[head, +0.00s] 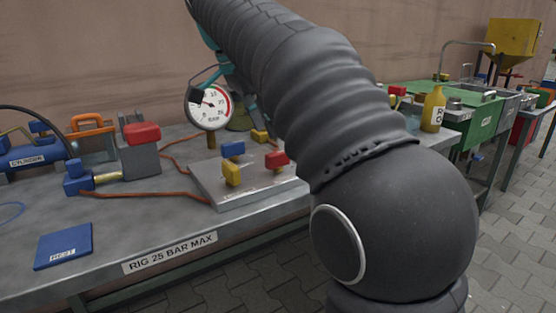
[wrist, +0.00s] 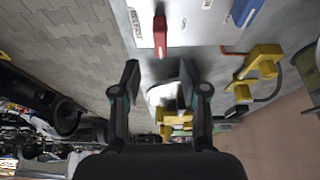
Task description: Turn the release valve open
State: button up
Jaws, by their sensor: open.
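A pale valve plate (head: 215,193) lies on the bench with a blue handle (head: 233,149), a yellow handle (head: 232,174) and a red handle (head: 276,160). Its labels are too small to read, so I cannot tell which handle is the release valve. In the wrist view, a red handle (wrist: 160,36) lies ahead of my gripper (wrist: 158,80), and a blue handle (wrist: 243,12) is at top right. My gripper is open, and its fingers touch nothing I can make out. A yellow part (wrist: 176,118) shows beyond and between the fingers. My arm hides part of the bench in the head view.
A round pressure gauge (head: 209,107) stands behind the plate. Orange hoses (head: 150,197) run across the bench. A grey block with a red top (head: 142,133), a blue cylinder (head: 30,158) and a blue booklet (head: 64,246) are at left. The front left bench top is mostly clear.

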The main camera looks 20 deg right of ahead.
aim_at(278, 152)
jog(key=b+x, duration=0.2)
jog(key=x, duration=0.5)
jog(key=shift+d+f, duration=0.15)
jog(key=shift+f, duration=0.25)
grip_shut()
